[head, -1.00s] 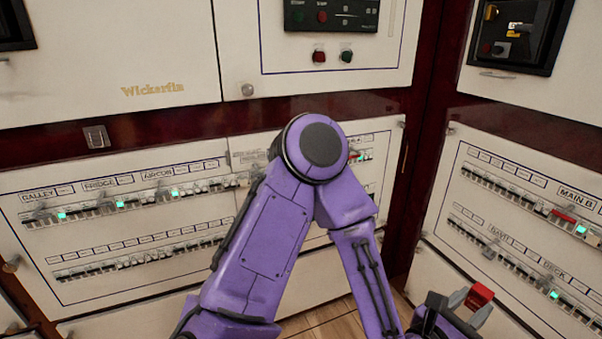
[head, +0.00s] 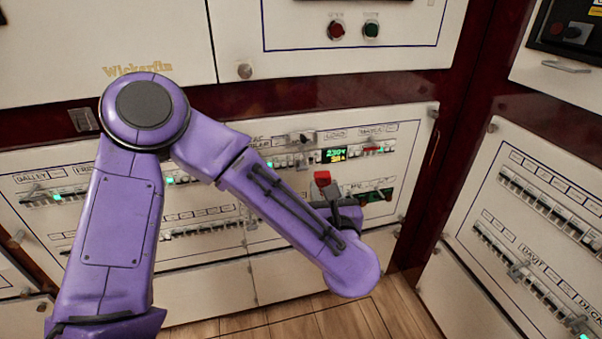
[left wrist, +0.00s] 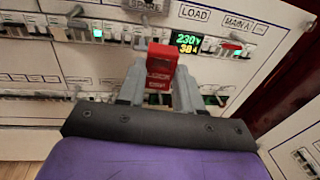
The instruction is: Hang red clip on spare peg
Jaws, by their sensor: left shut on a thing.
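My left gripper (head: 330,190) is shut on the red clip (head: 322,178) and holds it up in front of the back panel. In the left wrist view the red clip (left wrist: 160,70) stands upright between the two grey fingers (left wrist: 158,90), just left of and below the lit display. Small print on its face is too blurred to read. I cannot tell which part is the spare peg. My right gripper is not in view.
The lit display (head: 335,155) sits in the upper breaker row, with a red piece (head: 372,149) to its right. A red button (head: 337,30) and a green button (head: 371,30) are above. The right-hand panel (head: 480,190) stands at an angle. Wooden floor (head: 340,318) lies below.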

